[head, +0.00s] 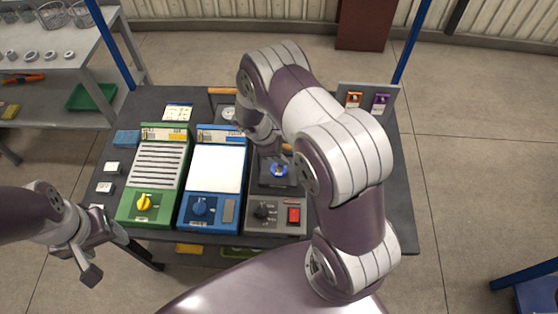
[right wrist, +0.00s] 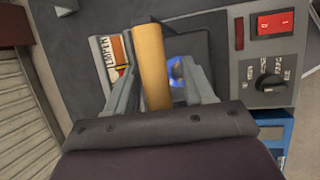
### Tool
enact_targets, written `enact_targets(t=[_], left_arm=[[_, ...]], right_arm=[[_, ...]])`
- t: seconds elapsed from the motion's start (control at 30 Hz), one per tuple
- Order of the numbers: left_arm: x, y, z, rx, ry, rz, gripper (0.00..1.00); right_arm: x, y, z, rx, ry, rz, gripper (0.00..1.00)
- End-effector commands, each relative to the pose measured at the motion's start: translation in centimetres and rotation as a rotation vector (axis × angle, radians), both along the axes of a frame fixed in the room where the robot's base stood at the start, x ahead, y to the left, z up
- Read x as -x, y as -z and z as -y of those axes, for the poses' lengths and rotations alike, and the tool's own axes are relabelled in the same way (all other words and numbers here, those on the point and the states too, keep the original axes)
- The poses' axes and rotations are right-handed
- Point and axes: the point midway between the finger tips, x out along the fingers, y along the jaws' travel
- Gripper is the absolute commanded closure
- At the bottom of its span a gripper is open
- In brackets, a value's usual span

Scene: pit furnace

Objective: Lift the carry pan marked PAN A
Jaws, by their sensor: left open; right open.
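No PAN A mark is legible in either view. In the head view a wooden handle (head: 222,90) stands over a small pan (head: 229,113) at the back of the bench, partly behind my right arm. A second wooden handle (head: 287,148) shows beside my right gripper (head: 273,153), above a dark plate with a blue glow. In the right wrist view a tan wooden handle (right wrist: 152,66) lies between the open fingers of my right gripper (right wrist: 158,72); contact cannot be told. My left gripper (head: 85,260) is open and empty, off the bench's front left.
A green unit (head: 157,165), a blue unit (head: 212,175) and a grey control box (head: 277,215) with a red switch fill the bench (head: 400,205). A card marked TEMPER (right wrist: 108,57) is beside the handle. A shelf (head: 60,50) stands at back left.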

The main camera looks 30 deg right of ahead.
Motion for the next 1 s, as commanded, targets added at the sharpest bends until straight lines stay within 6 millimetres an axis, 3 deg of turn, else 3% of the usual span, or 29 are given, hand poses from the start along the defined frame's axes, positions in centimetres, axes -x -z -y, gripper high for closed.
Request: enact_targets(t=[0.23,0.27,0.4,0.73,0.83,1.0], left_arm=[[0.0,0.0,0.0,0.000,0.000,0.000,0.37],[0.0,0.0,0.0,0.000,0.000,0.000,0.37],[0.0,0.0,0.0,0.000,0.000,0.000,0.37],[0.0,-0.1,0.0,0.000,0.000,0.000,0.37],[0.0,-0.7,0.0,0.000,0.000,0.000,0.37],[0.0,-0.2,0.0,0.000,0.000,0.000,0.37]], right_arm=[[0.0,0.0,0.0,0.000,0.000,0.000,0.47],[0.0,0.0,0.0,0.000,0.000,0.000,0.54],[0.0,0.0,0.0,0.000,0.000,0.000,0.99],[0.0,-0.1,0.0,0.000,0.000,0.000,1.00],[0.0,-0.8,0.0,0.000,0.000,0.000,1.00],[-0.1,-2.0,0.0,0.001,0.000,0.002,1.00]])
